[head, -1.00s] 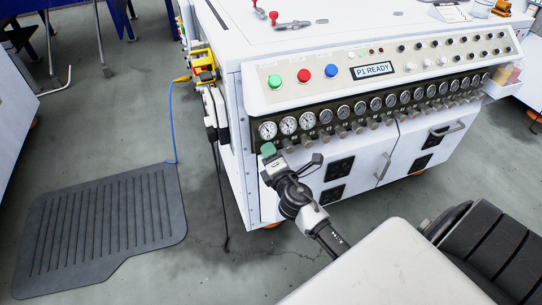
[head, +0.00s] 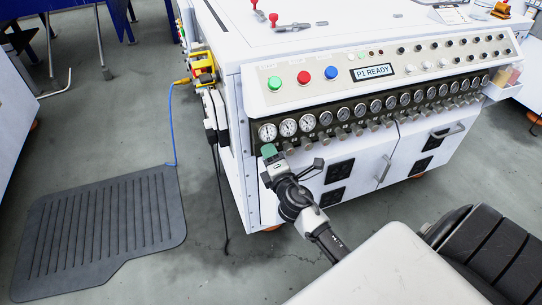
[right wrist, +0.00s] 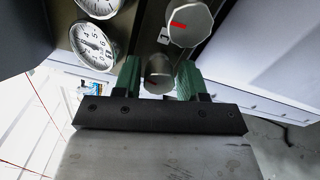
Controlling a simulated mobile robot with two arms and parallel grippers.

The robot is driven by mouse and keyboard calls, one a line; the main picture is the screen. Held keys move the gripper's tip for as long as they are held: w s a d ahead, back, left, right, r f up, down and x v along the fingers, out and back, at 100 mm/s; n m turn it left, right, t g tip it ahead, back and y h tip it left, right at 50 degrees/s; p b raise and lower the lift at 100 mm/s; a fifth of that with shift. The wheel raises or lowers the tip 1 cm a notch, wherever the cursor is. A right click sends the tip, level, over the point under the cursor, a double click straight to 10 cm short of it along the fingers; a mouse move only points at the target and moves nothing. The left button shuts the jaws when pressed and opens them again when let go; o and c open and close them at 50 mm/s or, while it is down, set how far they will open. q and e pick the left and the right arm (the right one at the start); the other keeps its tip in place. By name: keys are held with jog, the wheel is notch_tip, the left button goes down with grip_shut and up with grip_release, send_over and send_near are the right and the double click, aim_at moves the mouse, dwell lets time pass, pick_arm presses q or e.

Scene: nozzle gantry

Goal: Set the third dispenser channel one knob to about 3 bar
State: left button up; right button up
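My right gripper (head: 268,150) is at the left end of the panel's knob row, just below the first gauge (head: 267,131). In the right wrist view its green fingers (right wrist: 158,78) stand on either side of a small grey round knob (right wrist: 159,73), with no clear gap. A larger grey knob with a red mark (right wrist: 188,22) is just beyond it. A white dial gauge (right wrist: 92,46) lies to the left; its needle is too small to read surely. In the head view my gripper hides the knob it is at. My left gripper is not in view.
More gauges (head: 344,111) and knobs (head: 341,131) run right along the panel, close together. Green, red and blue buttons (head: 303,76) and a "P1 READY" display (head: 375,70) sit above. A ribbed dark mat (head: 100,230) lies on the floor at left.

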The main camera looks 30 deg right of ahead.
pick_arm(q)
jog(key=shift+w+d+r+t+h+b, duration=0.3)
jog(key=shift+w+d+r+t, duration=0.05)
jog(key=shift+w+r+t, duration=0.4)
pick_arm(e)
jog(key=v, duration=1)
jog(key=shift+s, duration=0.4)
